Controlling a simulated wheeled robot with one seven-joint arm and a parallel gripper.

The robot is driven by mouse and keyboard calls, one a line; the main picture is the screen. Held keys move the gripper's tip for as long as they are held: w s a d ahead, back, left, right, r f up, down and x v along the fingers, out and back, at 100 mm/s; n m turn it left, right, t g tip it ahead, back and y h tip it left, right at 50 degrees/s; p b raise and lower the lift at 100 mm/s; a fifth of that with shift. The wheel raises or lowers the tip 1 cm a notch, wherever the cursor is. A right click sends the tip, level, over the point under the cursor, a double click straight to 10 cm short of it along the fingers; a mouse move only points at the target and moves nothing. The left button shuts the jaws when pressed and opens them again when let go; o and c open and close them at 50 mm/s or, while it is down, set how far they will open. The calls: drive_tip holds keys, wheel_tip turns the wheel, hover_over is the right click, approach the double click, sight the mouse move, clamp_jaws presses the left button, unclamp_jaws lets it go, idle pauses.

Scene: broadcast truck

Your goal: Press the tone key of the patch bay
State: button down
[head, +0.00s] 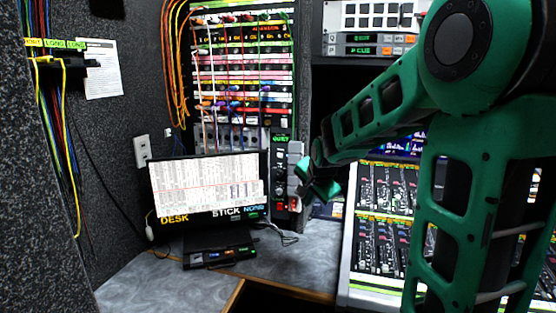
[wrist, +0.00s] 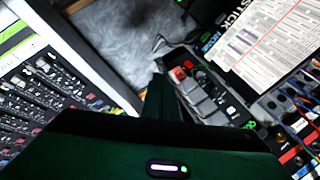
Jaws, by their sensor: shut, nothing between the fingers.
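The patch bay (head: 240,72) is the rack of coloured rows with plugged cords at the back of the head view; part of its cords shows at the right of the wrist view (wrist: 296,125). Beside the monitor, below the rack's right side, stands a narrow key panel (head: 281,170) with a small green display, grey keys and red keys. It shows in the wrist view (wrist: 203,88). I cannot read which key is the tone key. My gripper (head: 322,190) is shut and empty, just right of this panel in the head view. In the wrist view its green fingers (wrist: 160,95) overlap the panel's near side.
A monitor (head: 207,182) stands on the grey desk (head: 150,275), with a small black box (head: 217,257) in front. A mixing console (head: 384,215) lies at right, behind my arm. Cords hang on the left wall. Open desk lies between monitor and console.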

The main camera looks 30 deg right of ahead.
sight(280, 155)
drive_tip(key=w+a+r+m+t, duration=0.1)
drive_tip(key=w+r+m+t, duration=0.1)
drive_tip(key=w, duration=0.8)
drive_tip(key=w+r+m+t+y, duration=0.1)
drive_tip(key=w+m, duration=0.4)
drive_tip(key=w, duration=0.5)
drive_tip(key=r+t, duration=0.1)
drive_tip(key=t, duration=0.1)
drive_tip(key=shift+w+a+r+m+t, duration=0.3)
drive_tip(key=shift+w+a+r+t, duration=0.1)
drive_tip(key=w+d, duration=0.6)
drive_tip(key=shift+d, duration=0.15)
drive_tip(key=shift+w, duration=0.15)
idle(0.7)
drive_tip(key=shift+w+d, duration=0.15)
drive_tip(key=shift+d, duration=0.15)
